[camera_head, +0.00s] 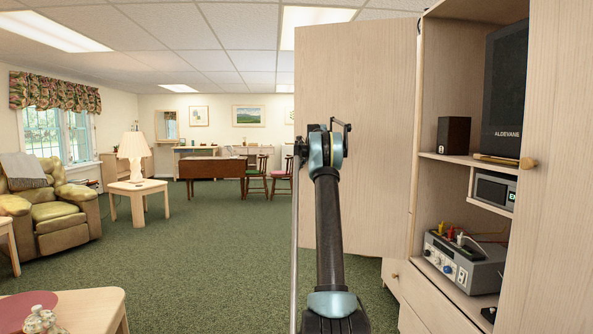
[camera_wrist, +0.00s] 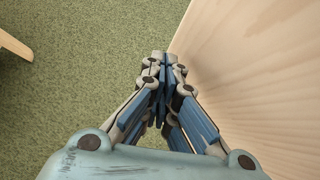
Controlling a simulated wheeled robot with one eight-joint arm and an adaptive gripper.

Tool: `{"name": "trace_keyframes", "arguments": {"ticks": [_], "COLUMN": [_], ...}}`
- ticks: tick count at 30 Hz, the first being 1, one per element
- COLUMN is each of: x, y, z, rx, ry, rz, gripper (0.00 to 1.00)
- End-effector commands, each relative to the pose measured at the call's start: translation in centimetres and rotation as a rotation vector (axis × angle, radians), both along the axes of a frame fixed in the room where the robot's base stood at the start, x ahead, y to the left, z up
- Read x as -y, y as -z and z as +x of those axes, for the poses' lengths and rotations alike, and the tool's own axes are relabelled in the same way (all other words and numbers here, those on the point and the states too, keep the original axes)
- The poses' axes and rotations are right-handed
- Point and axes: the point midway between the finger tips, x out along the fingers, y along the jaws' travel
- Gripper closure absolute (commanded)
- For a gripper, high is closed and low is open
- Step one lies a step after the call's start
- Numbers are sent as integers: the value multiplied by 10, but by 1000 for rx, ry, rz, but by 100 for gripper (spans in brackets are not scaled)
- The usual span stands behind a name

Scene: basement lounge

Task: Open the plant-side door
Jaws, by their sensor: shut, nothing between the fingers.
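A pale wood cabinet door (camera_head: 380,150) stands swung wide open, joined at its right edge to the tall cabinet (camera_head: 468,160). No plant shows in either view, so I cannot tell by it which door is the plant-side one. My arm reaches forward across the open door. In the wrist view my gripper (camera_wrist: 163,62) is shut and empty, its fingers beside the door panel's edge (camera_wrist: 240,75); contact is unclear. In the head view my wrist mostly hides the fingers. A second door panel (camera_head: 560,200) with a round wooden knob (camera_head: 528,163) is at the right.
Inside the cabinet are a dark speaker (camera_head: 505,90), a small brown box (camera_head: 454,135) and a grey instrument (camera_head: 465,262). A low table (camera_head: 105,305) is at the front left, an armchair (camera_head: 50,212) farther back. Green carpet (camera_head: 205,255) lies open between.

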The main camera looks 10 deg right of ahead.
Motion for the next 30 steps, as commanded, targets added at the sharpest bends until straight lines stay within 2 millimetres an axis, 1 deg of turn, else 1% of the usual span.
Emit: {"name": "trace_keyframes", "arguments": {"ticks": [1,6,16,19,23,30], "x": [-5,-18,-29,-32,-36,-50], "y": [0,0,0,-4,-15,-45], "z": [2,4,5,2,-4,-23], "rx": [0,0,0,0,0,0], "ry": [-6,-16,-24,-25,-24,-23], "rz": [0,0,0,1,0,0], "gripper": [100,100,100,100,100,100]}}
